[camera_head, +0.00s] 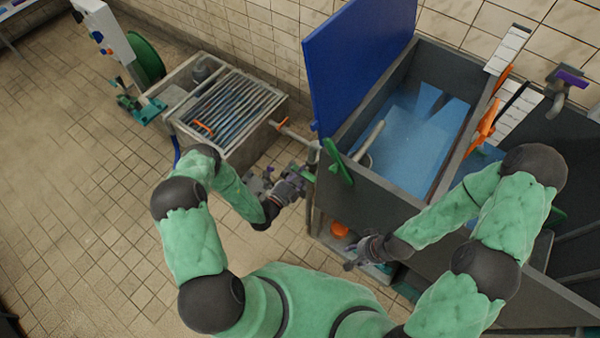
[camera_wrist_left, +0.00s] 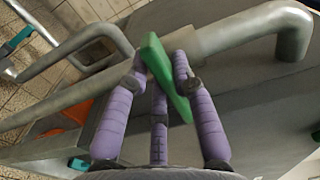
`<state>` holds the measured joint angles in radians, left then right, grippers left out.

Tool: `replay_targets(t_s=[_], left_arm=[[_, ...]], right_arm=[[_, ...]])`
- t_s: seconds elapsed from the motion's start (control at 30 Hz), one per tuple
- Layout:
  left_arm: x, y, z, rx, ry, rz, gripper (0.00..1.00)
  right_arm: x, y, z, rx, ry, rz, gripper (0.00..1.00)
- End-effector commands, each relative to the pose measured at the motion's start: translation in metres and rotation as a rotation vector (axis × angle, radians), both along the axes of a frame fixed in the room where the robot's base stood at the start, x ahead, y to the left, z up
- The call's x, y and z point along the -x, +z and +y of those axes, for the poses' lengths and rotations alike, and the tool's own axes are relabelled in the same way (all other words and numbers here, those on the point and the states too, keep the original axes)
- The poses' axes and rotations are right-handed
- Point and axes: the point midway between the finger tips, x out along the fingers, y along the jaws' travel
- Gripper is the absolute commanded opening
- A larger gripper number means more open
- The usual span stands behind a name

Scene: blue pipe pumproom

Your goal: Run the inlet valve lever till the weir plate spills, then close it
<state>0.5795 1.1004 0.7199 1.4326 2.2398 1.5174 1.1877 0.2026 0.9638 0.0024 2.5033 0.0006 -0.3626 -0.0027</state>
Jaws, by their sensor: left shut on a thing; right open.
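The green valve lever (camera_head: 337,160) sits at the near left corner of the grey tank (camera_head: 385,178), on a grey pipe. In the left wrist view the lever (camera_wrist_left: 165,75) lies tilted between the purple fingers, with the pipe (camera_wrist_left: 235,32) behind it. My left gripper (camera_head: 303,178) is shut on the lever. My right gripper (camera_head: 357,257) is open and empty, low in front of the tank. Blue water (camera_head: 410,140) stands in the tank. A divider (camera_head: 462,150) runs along its right side, possibly the weir plate; I cannot tell whether water passes over it.
A blue panel (camera_head: 355,60) stands upright at the tank's left edge. A grated basin (camera_head: 232,105) is at the back left. An orange handle (camera_head: 485,125) is beside the divider. An orange ball-like object (camera_head: 340,229) is below the tank. The tiled floor at left is clear.

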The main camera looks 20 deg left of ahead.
Motion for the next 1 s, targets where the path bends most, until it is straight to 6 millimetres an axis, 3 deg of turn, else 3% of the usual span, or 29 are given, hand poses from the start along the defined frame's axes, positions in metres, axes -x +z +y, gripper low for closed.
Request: replay_targets(t_s=[0.03,0.07,0.1,0.13,0.63,1.0], left_arm=[[-0.004,0.006,0.004,-0.001,0.005,-0.018,0.0],[-0.004,0.006,0.004,-0.001,0.005,-0.018,0.28],[-0.004,0.006,0.004,-0.002,0.005,-0.019,0.39],[-0.004,0.006,0.004,-0.002,0.005,-0.019,0.44],[0.004,0.002,0.004,0.0,0.004,-0.006,0.44],[0.064,0.002,0.027,0.001,0.007,-0.006,0.44]], right_arm=[[0.0,0.001,0.0,0.0,0.0,0.0,0.41],[0.0,0.001,0.0,0.0,0.0,0.0,0.41],[0.0,0.001,0.0,0.0,0.0,0.0,0.41],[0.0,0.001,0.0,0.0,0.0,0.0,0.41],[0.0,0.0,0.0,0.0,0.0,0.0,0.41],[0.0,0.0,0.0,0.0,0.0,0.0,0.41]])
